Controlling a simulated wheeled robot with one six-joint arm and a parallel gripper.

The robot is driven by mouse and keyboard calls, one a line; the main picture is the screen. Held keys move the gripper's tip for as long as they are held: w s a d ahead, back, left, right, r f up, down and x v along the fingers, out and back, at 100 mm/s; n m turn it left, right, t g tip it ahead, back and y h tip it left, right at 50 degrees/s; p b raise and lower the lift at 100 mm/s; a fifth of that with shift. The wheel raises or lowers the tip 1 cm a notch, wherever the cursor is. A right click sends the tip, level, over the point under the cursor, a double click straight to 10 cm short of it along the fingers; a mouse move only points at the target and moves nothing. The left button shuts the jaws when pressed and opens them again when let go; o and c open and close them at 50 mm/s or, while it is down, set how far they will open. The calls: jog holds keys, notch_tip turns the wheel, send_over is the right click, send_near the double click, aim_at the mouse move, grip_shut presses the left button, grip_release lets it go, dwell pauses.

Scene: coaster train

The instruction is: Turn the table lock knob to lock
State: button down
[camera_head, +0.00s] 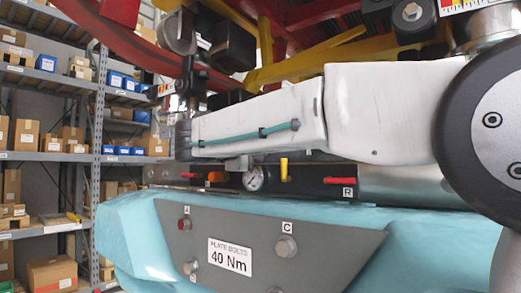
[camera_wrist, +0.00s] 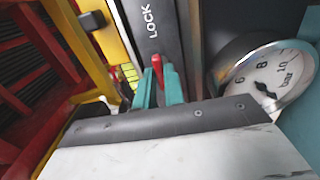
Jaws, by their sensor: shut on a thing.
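A small red knob (camera_wrist: 156,62) shows in the wrist view, near the white LOCK label (camera_wrist: 150,20) on a dark panel strip. My gripper (camera_wrist: 158,76) has two teal fingers, one on each side of the red knob, and is shut on it. The fingers hide the knob's lower part, so its exact angle is hard to tell. In the head view my arm reaches left across the dark panel; the fingertips cannot be made out there.
A pressure gauge (camera_wrist: 268,80) is close right of my fingers; it also shows in the head view (camera_head: 255,178). A yellow handle (camera_head: 284,170) and a red handle (camera_head: 340,180) marked R are on the panel. Red and yellow framework (camera_head: 300,65) hangs overhead. Shelves with boxes (camera_head: 50,150) stand left.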

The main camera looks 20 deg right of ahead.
jog(key=c, duration=1.5)
grip_release()
jog(key=shift+w, duration=0.1)
jog(key=v, duration=0.8)
jog(key=shift+d, duration=0.1)
